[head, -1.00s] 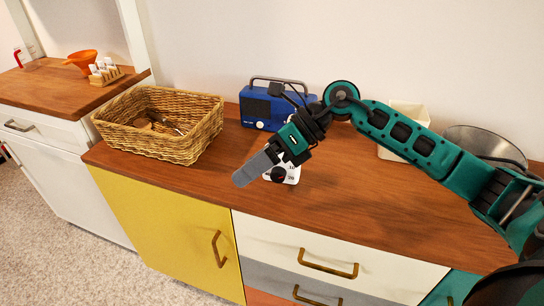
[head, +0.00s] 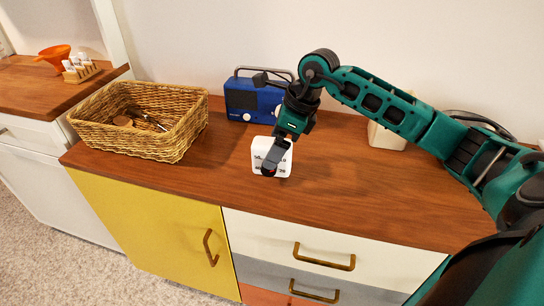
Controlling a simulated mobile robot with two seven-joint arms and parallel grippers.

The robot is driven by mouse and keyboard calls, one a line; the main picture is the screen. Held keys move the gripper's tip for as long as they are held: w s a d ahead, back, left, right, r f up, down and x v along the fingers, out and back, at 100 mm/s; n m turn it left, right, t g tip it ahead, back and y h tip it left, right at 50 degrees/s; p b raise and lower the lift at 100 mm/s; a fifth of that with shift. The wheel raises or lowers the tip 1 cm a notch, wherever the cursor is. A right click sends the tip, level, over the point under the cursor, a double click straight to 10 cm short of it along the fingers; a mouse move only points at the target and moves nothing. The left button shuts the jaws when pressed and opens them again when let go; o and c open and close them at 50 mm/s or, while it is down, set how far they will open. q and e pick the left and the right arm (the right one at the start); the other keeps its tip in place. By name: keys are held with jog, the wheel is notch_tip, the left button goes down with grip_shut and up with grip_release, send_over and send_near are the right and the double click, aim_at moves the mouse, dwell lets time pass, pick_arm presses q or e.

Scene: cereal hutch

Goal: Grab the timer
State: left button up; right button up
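The timer (head: 257,148) is a small white block with dark markings and a dark red-and-black knob low on its front. It stands on the wooden counter top, in front of the blue radio. My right gripper (head: 270,167) comes in from the right and points down over the timer's front. Its finger covers the middle of the timer and part of the knob. I cannot tell whether it touches the timer, or how far apart its fingers are. My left gripper is not in view.
A wicker basket (head: 190,138) with utensils stands left of the timer. The blue radio (head: 246,101) is close behind it. A cream container (head: 388,138) stands at the back right. The counter (head: 340,190) is clear right of the timer. An orange funnel (head: 54,54) and a rack (head: 82,74) stand far left.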

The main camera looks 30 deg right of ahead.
jog(key=x, duration=0.4)
jog(key=shift+w+a+f, duration=0.1)
jog(key=shift+a, duration=0.15)
jog(key=shift+c, duration=0.3)
jog(key=c, duration=0.9)
